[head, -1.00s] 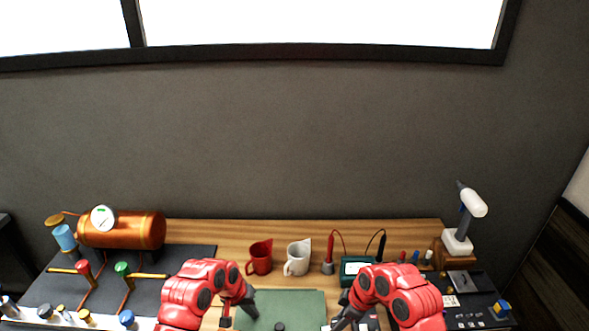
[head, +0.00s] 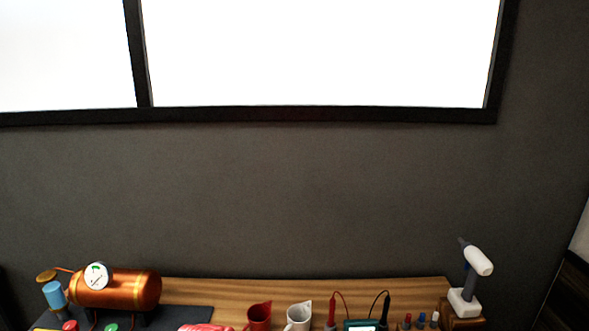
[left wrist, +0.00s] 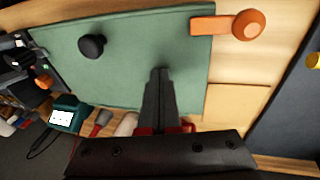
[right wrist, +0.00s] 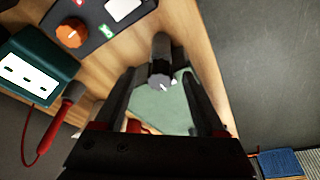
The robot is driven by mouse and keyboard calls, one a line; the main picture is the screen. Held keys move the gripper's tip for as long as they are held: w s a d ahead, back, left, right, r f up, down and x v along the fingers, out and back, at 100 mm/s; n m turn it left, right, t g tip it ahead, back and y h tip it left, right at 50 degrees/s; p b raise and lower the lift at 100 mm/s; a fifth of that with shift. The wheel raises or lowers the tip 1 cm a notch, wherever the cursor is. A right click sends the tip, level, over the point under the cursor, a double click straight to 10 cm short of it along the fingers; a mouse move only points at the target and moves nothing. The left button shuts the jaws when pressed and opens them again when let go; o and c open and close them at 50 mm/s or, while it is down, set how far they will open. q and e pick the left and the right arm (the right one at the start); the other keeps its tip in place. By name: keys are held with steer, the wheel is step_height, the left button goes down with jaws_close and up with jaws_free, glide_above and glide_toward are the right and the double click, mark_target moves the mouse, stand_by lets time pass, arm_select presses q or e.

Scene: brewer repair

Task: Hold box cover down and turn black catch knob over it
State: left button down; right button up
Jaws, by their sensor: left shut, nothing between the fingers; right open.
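The green box cover (left wrist: 140,85) lies flat below my left gripper, with a round black knob (left wrist: 92,46) on top. It also shows in the right wrist view (right wrist: 160,108). My left gripper (left wrist: 160,75) is shut and empty, its tips pointing at the cover; I cannot tell whether they touch it. An orange catch (left wrist: 230,25) with a round knob reaches over the cover's edge. My right gripper (right wrist: 158,85) is open. A dark cylindrical knob with a grey end (right wrist: 160,72), seemingly the black catch knob, shows between its fingers; contact is unclear. The head view shows neither gripper.
A teal meter (right wrist: 38,65) with a red probe (right wrist: 60,120) stands near my right gripper, beside a dark panel with an orange dial (right wrist: 72,32). In the head view, a red mug (head: 259,316), white mug (head: 299,317) and copper boiler (head: 125,290) stand on the bench.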

steer(key=shift+r, duration=0.1)
steer(key=shift+r, duration=1.5)
steer(key=shift+n, duration=0.6)
arm_select(q)
step_height(320, 180, up, 7)
arm_select(e)
step_height(320, 180, up, 7)
